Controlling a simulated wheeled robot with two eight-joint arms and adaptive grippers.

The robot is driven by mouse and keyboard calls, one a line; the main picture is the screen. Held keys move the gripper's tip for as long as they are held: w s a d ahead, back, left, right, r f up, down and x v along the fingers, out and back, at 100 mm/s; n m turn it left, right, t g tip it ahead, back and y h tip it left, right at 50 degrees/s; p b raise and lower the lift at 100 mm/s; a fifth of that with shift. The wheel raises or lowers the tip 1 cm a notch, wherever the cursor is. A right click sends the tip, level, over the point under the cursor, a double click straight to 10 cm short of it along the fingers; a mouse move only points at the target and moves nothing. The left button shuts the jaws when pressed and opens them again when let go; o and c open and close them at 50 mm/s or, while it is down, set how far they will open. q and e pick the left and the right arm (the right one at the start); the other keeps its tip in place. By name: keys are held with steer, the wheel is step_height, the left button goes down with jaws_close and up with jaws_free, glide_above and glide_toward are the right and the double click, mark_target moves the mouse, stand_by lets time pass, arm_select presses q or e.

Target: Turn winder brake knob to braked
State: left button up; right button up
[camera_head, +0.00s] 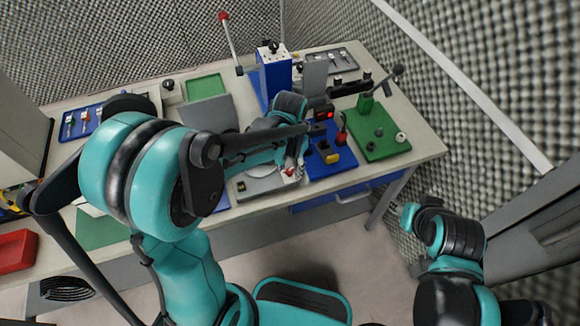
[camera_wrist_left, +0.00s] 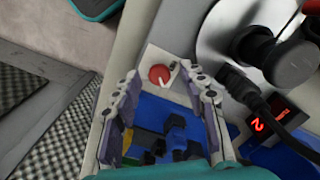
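A red round knob (camera_wrist_left: 158,74) with a pale pointer mark sits on a small white plate; it looks like the winder brake knob. In the left wrist view my left gripper (camera_wrist_left: 160,71) is open, its fingertips on either side of the knob with gaps showing. In the head view this gripper (camera_head: 294,165) is over the bench's front part, partly hidden by my arm. A small red spot there (camera_head: 289,171) appears to be the same knob. I cannot read its braked setting. My right arm (camera_head: 440,235) is low at the right, off the bench; its fingers cannot be made out.
A pale disc with a black hub (camera_wrist_left: 262,50) and a red digit display (camera_wrist_left: 262,127) stand close right of the gripper. Blue parts lie on a blue mat (camera_wrist_left: 150,108) under the fingers. A green board (camera_head: 372,138) is at the bench's right. Foam walls stand behind and right.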

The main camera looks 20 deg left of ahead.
arm_select(q)
steer(key=shift+r, duration=0.1)
step_height(320, 180, up, 12)
stand_by(0.5)
stand_by(0.4)
steer(key=n+t, duration=0.4)
steer(key=t, duration=0.3)
glide_toward(288, 172)
steer(key=s+a+r, duration=0.4)
steer(key=shift+a, duration=0.15)
